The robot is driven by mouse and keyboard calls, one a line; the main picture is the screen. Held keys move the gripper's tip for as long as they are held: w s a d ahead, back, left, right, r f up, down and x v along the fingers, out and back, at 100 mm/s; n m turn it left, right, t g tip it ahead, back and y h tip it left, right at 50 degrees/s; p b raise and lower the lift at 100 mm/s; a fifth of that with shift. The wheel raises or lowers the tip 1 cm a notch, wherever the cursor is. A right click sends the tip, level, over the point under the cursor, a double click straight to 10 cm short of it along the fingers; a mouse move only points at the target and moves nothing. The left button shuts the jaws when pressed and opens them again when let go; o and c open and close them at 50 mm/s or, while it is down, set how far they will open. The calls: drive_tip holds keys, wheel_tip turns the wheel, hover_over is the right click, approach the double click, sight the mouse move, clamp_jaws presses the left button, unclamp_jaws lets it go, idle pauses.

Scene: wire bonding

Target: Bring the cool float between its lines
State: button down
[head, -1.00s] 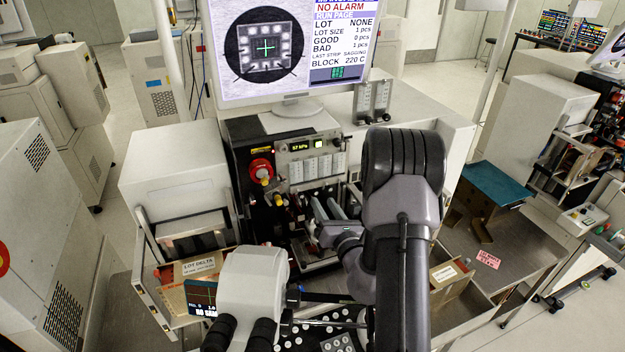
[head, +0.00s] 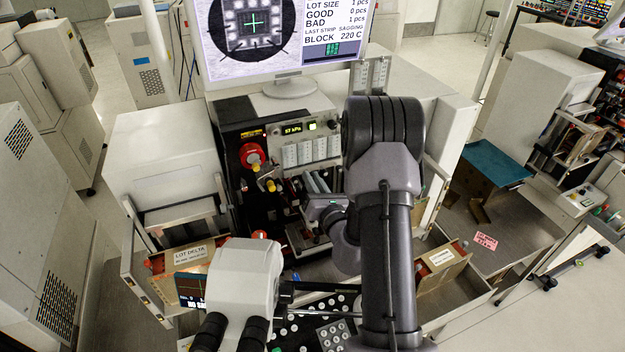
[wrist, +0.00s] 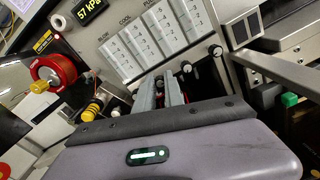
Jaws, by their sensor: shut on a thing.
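The cool flow meter (wrist: 144,44) is one of several pale upright tubes on the grey panel, with the word COOL above it in the wrist view. The row of meters (head: 312,149) also shows small in the head view. Its float and lines are too small to make out. My gripper (wrist: 159,80) reaches up to the panel just below the meters. Its two grey fingers are shut on a small knob under the cool meter, and they mostly hide it. In the head view my gripper (head: 316,183) is in front of the panel, partly hidden by my arm.
Neighbouring black knobs (wrist: 187,67) sit close on the right. A red round knob (wrist: 52,72) and a yellow knob (wrist: 91,110) are on the left. A display (wrist: 90,10) reads 57 kPa. A microscope (head: 240,285) stands in front; a monitor (head: 285,95) is above.

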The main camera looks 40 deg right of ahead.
drive_tip(key=shift+m, duration=0.3)
drive_tip(key=m+p, duration=0.3)
drive_tip(key=m, duration=0.1)
drive_tip(key=shift+r+m, duration=0.15)
drive_tip(key=shift+m, duration=0.15)
drive_tip(key=m+p, duration=0.3)
drive_tip(key=m, duration=0.1)
drive_tip(key=m+p, duration=0.2)
drive_tip(key=m, duration=0.3)
drive_tip(key=m+p, duration=0.2)
drive_tip(key=m, duration=0.2)
drive_tip(key=shift+m, duration=0.3)
drive_tip(key=shift+p, duration=0.3)
drive_tip(key=c, duration=1.4)
unclamp_jaws()
drive_tip(key=shift+w+f, duration=0.1)
drive_tip(key=shift+f, duration=0.1)
drive_tip(key=shift+c, duration=0.2)
